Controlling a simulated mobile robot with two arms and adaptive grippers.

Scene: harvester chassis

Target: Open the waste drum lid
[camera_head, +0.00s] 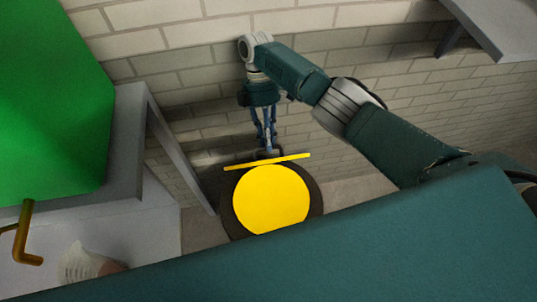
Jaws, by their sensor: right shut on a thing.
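The waste drum (314,195) stands low in the middle of the head view, with a dark rim around a bright yellow round area (270,198). My own teal body hides its near edge. The lid (285,159) shows as a thin yellow strip, nearly edge-on and slightly slanted, at the far side of the drum. My right gripper (268,148) reaches down from above behind this strip and is shut at its far edge. The fingertips are small and partly hidden there, so the exact contact is unclear. My left gripper is out of view.
A brick wall (400,75) is close behind the drum. A large green box (50,100) and a grey frame (165,150) stand at the left, with a brown bent pipe (25,235) below. A grey shelf (500,25) juts out at the upper right.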

